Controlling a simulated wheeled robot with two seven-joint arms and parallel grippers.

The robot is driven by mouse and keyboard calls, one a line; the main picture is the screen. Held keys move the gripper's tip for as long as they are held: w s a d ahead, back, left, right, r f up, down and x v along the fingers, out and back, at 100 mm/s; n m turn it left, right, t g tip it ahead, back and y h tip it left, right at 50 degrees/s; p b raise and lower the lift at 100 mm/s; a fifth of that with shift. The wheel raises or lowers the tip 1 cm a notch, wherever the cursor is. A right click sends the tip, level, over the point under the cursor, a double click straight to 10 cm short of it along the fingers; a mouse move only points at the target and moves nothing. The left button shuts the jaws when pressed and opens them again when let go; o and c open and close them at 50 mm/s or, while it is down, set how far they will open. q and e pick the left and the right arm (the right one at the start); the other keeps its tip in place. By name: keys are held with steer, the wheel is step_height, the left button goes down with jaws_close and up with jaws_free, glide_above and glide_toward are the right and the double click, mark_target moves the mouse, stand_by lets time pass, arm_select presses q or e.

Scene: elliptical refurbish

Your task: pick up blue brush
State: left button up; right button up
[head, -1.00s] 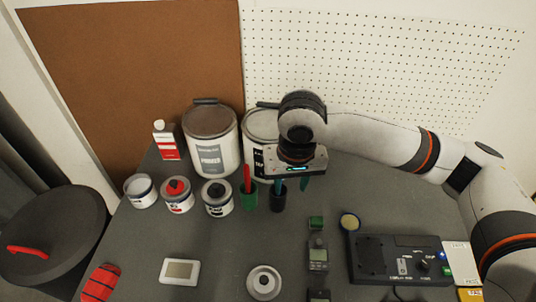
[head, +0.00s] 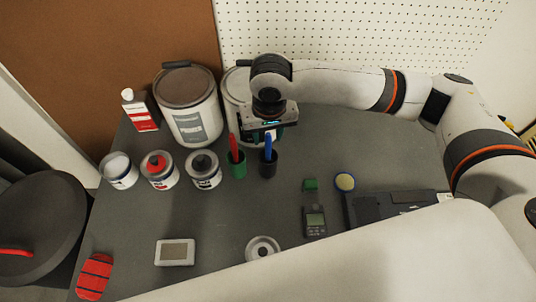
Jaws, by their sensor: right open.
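The blue brush (head: 268,146) stands upright in a dark cup (head: 269,166) near the middle of the table. Its lower part is hidden inside the cup. My right gripper (head: 263,138) is open and hangs over the cup, with its body just above the brush's top. I cannot tell whether the brush's upper end is between the fingers. My left gripper is out of view.
A green cup (head: 238,168) with a red brush (head: 235,146) stands close to the left. Large paint cans (head: 190,118) are behind. A large pale shape covers the front right.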

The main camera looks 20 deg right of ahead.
mark_target(268, 142)
steer(key=f, duration=0.4)
steer(key=shift+w+d+f, duration=0.15)
steer(key=shift+w+f, duration=0.05)
steer(key=shift+w, duration=0.1)
jaws_close()
